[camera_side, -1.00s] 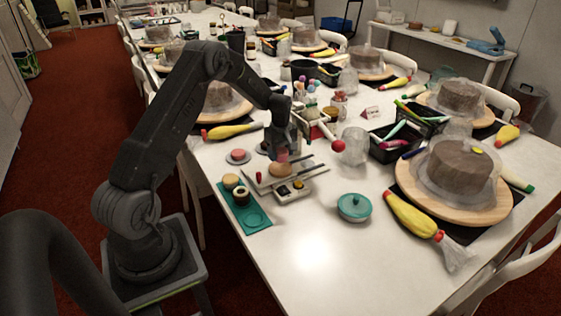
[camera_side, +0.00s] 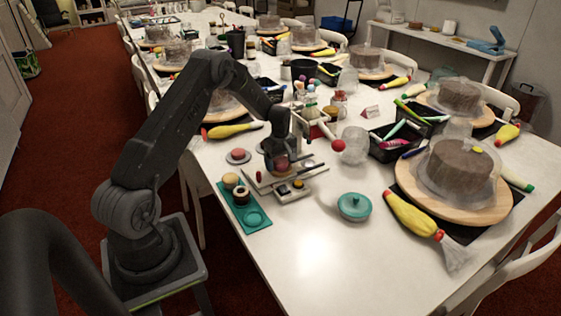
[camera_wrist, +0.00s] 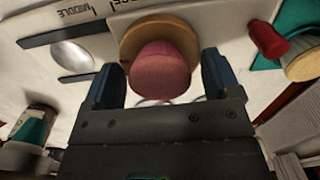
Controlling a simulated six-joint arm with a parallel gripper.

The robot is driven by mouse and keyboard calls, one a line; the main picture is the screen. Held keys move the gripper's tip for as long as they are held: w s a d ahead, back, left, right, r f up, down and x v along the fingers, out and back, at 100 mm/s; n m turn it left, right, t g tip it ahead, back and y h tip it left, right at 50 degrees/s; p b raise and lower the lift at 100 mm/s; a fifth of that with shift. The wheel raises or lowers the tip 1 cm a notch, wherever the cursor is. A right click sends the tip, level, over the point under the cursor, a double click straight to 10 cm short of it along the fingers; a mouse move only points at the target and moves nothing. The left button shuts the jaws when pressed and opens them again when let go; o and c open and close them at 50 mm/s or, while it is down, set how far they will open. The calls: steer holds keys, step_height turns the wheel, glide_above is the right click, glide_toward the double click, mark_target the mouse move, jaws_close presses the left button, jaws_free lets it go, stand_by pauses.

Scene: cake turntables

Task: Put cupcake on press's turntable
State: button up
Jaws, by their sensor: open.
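The pink-topped cupcake (camera_wrist: 163,72) is between my two fingers in the wrist view, over the round tan turntable (camera_wrist: 180,28) of the press. It looks set on the turntable, though its underside is hidden. My gripper (camera_wrist: 162,85) is open, with a finger on each side of the cupcake and a narrow gap to each. In the side view my gripper (camera_side: 281,160) is low over the press (camera_side: 262,181), and the cupcake shows as a pink patch (camera_side: 282,164) below it. The turntable is largely hidden there.
A teal tray (camera_side: 258,221) with cupcakes stands left of the press. A small plate (camera_side: 238,161) with a pink item is behind it. Jars and tools crowd behind; the front table is clear.

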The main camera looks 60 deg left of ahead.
mark_target(281, 159)
step_height(281, 159, up, 12)
steer(key=r, duration=0.1)
steer(key=s+d+r+m+t, duration=0.15)
steer(key=d+r+m, duration=0.25)
steer(key=d+r, duration=0.5)
steer(key=s+d+r+m+t, duration=0.1)
steer(key=s+d+r+m, duration=0.4)
steer(key=s+d+r, duration=0.4)
steer(key=s+d+m+t, duration=0.3)
steer(key=s+d+m, duration=0.6)
steer(key=s+d, duration=0.3)
steer(key=s, duration=0.2)
steer(key=shift+s+d+f, duration=0.2)
steer(key=shift+s, duration=0.15)
